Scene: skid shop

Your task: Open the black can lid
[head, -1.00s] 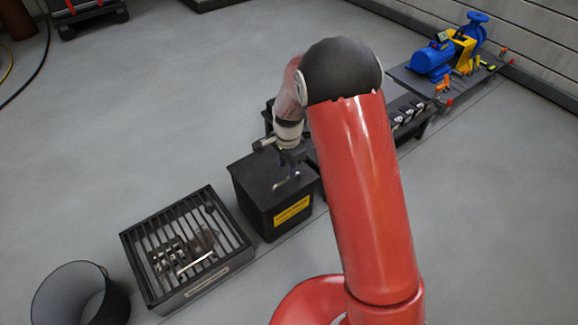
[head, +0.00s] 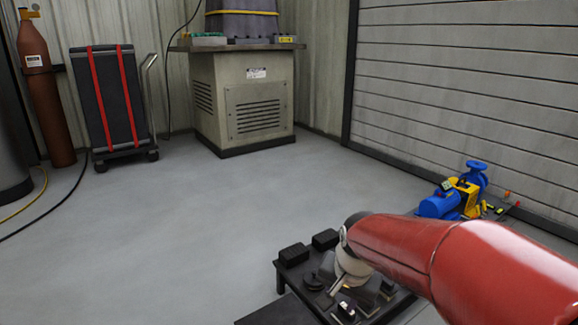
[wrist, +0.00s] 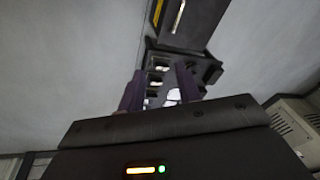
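The black can (wrist: 205,22) is at the top of the wrist view, cut off by the frame edge. Its lid looks shut, with a pale metal handle (wrist: 178,15) on it and a yellow label (wrist: 157,12) at the side. In the head view only a dark flat corner, apparently the can's top (head: 275,312), shows at the bottom edge. My gripper (wrist: 160,80) is open, its two purple fingers apart with nothing held between them. It is away from the can, over the low dark rack beside it. In the head view my arm hides most of the gripper.
The low dark rack (head: 296,275) carries blocks and small parts below my wrist. A blue and yellow pump (head: 455,198) stands at the right by the slatted wall. A beige cabinet (head: 240,100) and a strapped cart (head: 105,100) stand behind. The middle floor is clear.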

